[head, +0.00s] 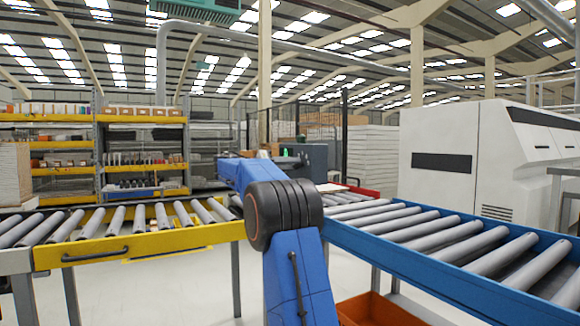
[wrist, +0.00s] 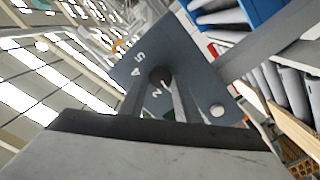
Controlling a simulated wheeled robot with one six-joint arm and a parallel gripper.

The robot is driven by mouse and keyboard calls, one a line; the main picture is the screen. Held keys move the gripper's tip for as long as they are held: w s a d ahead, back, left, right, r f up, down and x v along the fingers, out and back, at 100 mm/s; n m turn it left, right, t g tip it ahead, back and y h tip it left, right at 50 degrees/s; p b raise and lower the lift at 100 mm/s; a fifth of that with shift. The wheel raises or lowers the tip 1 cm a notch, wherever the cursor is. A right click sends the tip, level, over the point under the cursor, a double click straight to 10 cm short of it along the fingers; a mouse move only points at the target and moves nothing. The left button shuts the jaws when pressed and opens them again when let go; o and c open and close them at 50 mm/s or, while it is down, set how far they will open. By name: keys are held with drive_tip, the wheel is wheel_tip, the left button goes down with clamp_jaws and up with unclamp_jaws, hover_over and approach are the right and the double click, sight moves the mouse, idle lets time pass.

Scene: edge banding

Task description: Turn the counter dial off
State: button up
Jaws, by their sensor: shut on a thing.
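The counter is a dark grey box (head: 316,160) behind my arm in the head view, with a small green light on its left part. Its grey panel (wrist: 188,52) fills the middle of the wrist view, tilted, with white numerals that include 2, 4 and 5. The dark round counter dial (wrist: 161,74) is on this panel. My gripper (wrist: 161,86) is shut on the dial, one finger on each side. The fingers hide part of the dial and some of the numerals, so its pointed setting cannot be read.
A yellow-framed roller conveyor (head: 140,247) is at left and a blue-framed one (head: 430,262) at right. An orange bin (head: 375,310) is below on the floor. A white round button (wrist: 217,110) is near the panel's edge. Shelves (head: 140,119) and a white machine (head: 455,190) stand behind.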

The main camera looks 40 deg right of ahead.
idle(0.4)
drive_tip(key=o, duration=1)
drive_tip(key=shift+a, duration=0.1)
drive_tip(key=v, duration=1.7)
drive_tip(key=shift+w+a, duration=0.1)
drive_tip(key=shift+w, duration=0.05)
